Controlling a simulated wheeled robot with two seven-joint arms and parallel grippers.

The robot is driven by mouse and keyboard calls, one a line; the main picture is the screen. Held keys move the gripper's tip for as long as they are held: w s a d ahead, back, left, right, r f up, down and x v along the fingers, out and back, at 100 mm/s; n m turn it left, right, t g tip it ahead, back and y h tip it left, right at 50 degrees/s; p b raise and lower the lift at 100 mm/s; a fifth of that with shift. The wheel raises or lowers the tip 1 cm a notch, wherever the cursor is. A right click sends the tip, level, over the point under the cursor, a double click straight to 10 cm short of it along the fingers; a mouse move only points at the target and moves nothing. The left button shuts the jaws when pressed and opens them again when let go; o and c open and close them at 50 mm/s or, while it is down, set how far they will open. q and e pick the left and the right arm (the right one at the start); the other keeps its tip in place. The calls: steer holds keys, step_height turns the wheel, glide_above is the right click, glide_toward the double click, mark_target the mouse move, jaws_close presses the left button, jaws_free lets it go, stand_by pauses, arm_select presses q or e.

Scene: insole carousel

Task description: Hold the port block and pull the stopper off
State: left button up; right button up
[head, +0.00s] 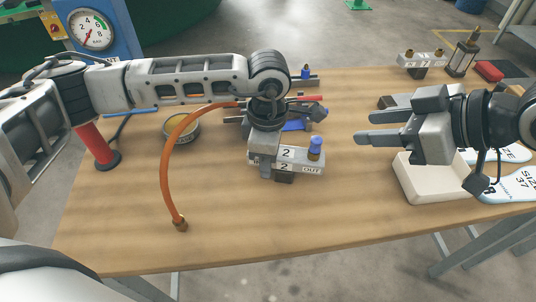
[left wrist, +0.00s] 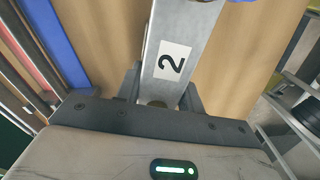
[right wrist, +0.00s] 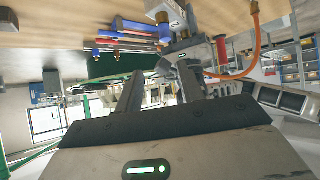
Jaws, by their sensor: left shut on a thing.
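The port block (head: 312,168) is a grey bar marked "2" and "OUT" on a dark foot at the middle of the table. A blue stopper (head: 315,143) stands upright on its right end, above a brass port. My left gripper (head: 265,168) is shut on the block's left part; in the left wrist view the block (left wrist: 173,58) lies between the fingers. My right gripper (head: 362,126) is open and empty, in the air to the right of the stopper, with its fingers pointing left. The stopper also appears in the right wrist view (right wrist: 164,33), beyond the fingertips.
An orange hose (head: 166,165) arches at the left, its brass end (head: 180,225) near the front edge. A white tray (head: 435,196) and insoles (head: 508,188) lie at right. The front middle is clear.

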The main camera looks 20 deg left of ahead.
steer(key=w+r+t+y, duration=0.1)
steer(key=w+r+t, duration=0.45)
steer(key=w, duration=0.25)
step_height(320, 180, up, 15)
steer(key=n+g+y, duration=1.1)
steer(key=n, duration=2.1)
glide_above(321, 139)
steer(key=s+a, duration=0.2)
step_height(321, 139, down, 7)
steer(key=s+a+n+g+h, duration=0.1)
steer(key=s+n+g+h, duration=0.15)
steer(key=n+h, duration=0.35)
steer(key=w+d+f+n+t+h, duration=0.2)
steer(key=w+d+f+h, duration=0.1)
steer(key=f+h, duration=0.4)
steer(key=w+d+f+n+t+h, duration=0.1)
steer(key=w+d+f+t+h, duration=0.2)
steer(key=f, duration=0.5)
steer(key=shift+g+h, duration=0.4)
steer(key=shift+g, duration=0.3)
steer(key=shift+s+x, duration=0.15)
steer(key=shift+x, duration=1.05)
steer(key=shift+s+x, duration=0.2)
steer(key=shift+x, duration=1)
steer(key=shift+s+x, duration=0.15)
steer(key=shift+x, duration=1.05)
